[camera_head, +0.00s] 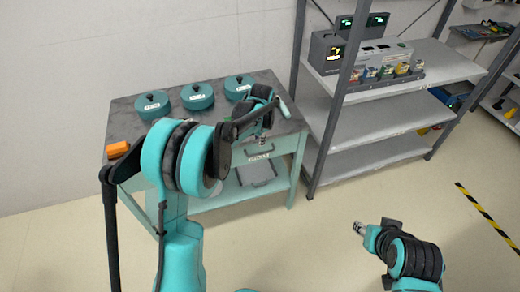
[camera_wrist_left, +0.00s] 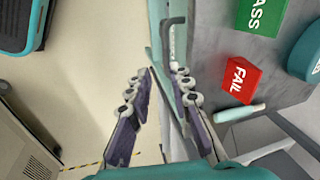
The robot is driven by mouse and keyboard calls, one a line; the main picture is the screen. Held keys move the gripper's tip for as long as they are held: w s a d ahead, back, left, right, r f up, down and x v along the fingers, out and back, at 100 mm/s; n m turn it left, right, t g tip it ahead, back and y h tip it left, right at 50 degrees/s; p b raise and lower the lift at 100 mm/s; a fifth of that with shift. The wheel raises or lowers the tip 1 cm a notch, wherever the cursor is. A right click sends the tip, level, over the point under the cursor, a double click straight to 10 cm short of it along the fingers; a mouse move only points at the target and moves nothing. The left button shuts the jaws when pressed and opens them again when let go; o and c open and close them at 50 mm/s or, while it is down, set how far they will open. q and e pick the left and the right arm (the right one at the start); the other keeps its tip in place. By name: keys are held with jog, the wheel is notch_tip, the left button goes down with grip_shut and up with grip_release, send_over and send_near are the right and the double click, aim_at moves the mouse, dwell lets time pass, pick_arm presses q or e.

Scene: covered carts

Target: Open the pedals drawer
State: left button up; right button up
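The teal cart (camera_head: 160,207) with a grey top stands against the wall. A drawer front with a small pale label (camera_head: 261,157) shows below its right front edge; I cannot read the label. My left gripper (camera_head: 262,137) is at that front edge, pointing down. In the left wrist view its fingers (camera_wrist_left: 160,75) are apart, on either side of the cart's teal front edge. A grey bent handle bar (camera_wrist_left: 173,40) shows just beyond the fingertips; I cannot tell whether they touch it. My right gripper (camera_head: 361,229) is low over the floor, far from the cart.
Three teal round covers (camera_head: 197,96) and an orange block (camera_head: 117,149) are on the cart. A red FAIL block (camera_wrist_left: 239,81) and green PASS block (camera_wrist_left: 262,15) lie beside the left gripper. A grey shelf (camera_head: 375,117) stands right of the cart. Open floor lies in front.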

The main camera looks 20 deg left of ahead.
pick_arm(q)
jog(key=m, duration=0.2)
send_near(260, 155)
jog(key=w, duration=0.1)
jog(key=shift+g, duration=0.4)
jog(key=f, duration=0.2)
jog(key=f+b, duration=0.1)
jog(key=f, duration=0.2)
jog(key=w+a+f+b, duration=0.1)
jog(key=f, duration=0.1)
jog(key=shift+w+f, duration=0.1)
jog(key=shift+f, duration=0.15)
grip_shut()
